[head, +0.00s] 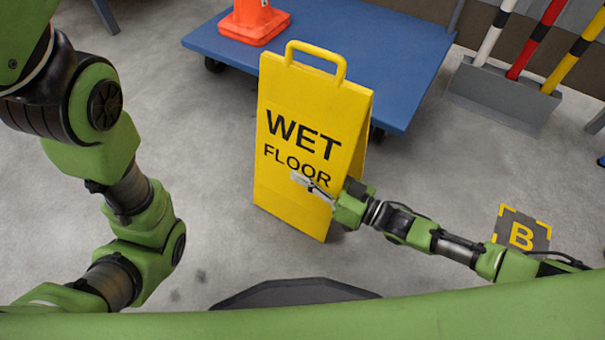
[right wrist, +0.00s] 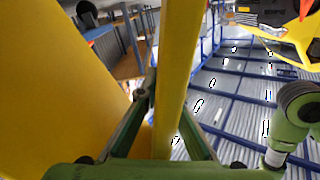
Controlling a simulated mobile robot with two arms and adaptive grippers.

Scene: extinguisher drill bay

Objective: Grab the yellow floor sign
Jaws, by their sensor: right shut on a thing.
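The yellow floor sign (head: 300,195) stands upright on the grey floor in the middle of the head view, with WET FLOOR in black on its front panel and a loop handle on top. My right gripper (head: 318,190) is at the lower right edge of that panel, with one finger across its front. In the right wrist view, my right gripper (right wrist: 165,112) is shut on one yellow panel of the sign (right wrist: 182,50), which passes between its fingers. Another yellow panel fills the left of that view. Green links of my left arm show in the head view, but its gripper does not.
A blue platform cart (head: 345,45) with an orange cone (head: 254,22) stands just behind the sign. A grey rack (head: 500,95) holding striped poles is at the back right. A floor marker B (head: 521,235) lies at the right. Bare floor lies left of the sign.

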